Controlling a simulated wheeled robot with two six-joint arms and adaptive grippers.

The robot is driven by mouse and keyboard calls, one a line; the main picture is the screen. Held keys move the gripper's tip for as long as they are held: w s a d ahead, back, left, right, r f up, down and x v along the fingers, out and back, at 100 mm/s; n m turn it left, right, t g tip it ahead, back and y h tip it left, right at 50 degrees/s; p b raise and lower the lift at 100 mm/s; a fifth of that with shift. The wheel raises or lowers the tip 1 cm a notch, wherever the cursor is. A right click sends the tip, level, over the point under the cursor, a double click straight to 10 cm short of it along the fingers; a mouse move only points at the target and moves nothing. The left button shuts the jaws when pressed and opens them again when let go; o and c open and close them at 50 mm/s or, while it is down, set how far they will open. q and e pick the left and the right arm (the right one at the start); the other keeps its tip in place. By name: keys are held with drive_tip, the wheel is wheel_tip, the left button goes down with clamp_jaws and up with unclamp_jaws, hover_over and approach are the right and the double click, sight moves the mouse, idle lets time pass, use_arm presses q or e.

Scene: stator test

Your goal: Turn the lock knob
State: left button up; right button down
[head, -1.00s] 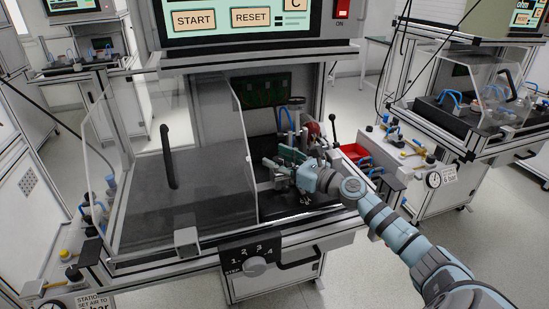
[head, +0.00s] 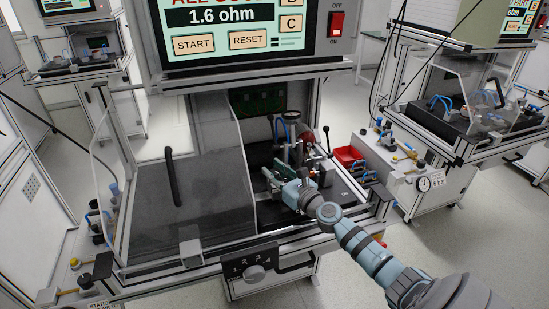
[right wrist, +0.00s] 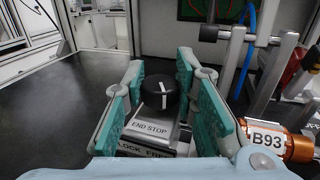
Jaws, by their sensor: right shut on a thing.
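A lower label, LOCK FREE, is partly covered by my gripper. My right gripper (right wrist: 160,68) has its two teal-padded fingers on either side of the knob and is shut on it. In the head view my right gripper (head: 279,181) is inside the station's open right half, and there it hides the knob. My left gripper is not in view.
A copper-coloured stator labelled B93 (right wrist: 268,141) lies close to the right finger. A clear guard with a black handle (head: 172,177) covers the left half. A red bin (head: 348,155) stands at the right. The screen (head: 235,30) reads 1.6 ohm.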

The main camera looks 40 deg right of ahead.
drive_tip(key=m+h+p, duration=0.2)
drive_tip(key=h+p, duration=0.1)
drive_tip(key=h, duration=0.1)
drive_tip(key=shift+r+m+g, duration=0.25)
drive_tip(key=shift+m+g, duration=0.05)
drive_tip(key=shift+m, duration=0.1)
drive_tip(key=shift+f+m+h+p, duration=0.1)
drive_tip(key=shift+m+h+p, duration=0.3)
drive_tip(key=shift+h, duration=0.3)
drive_tip(key=shift+f+m+g+h, duration=0.1)
drive_tip(key=shift+m+g+h, duration=0.4)
drive_tip(key=shift+m+h, duration=0.3)
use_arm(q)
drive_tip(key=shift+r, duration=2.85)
use_arm(e)
drive_tip(key=shift+m+g+h, duration=0.6)
drive_tip(key=shift+g+h, duration=0.1)
drive_tip(key=shift+h, duration=0.5)
drive_tip(key=shift+f, duration=0.1)
drive_tip(key=c, duration=1.3)
unclamp_jaws()
drive_tip(key=shift+s, duration=0.1)
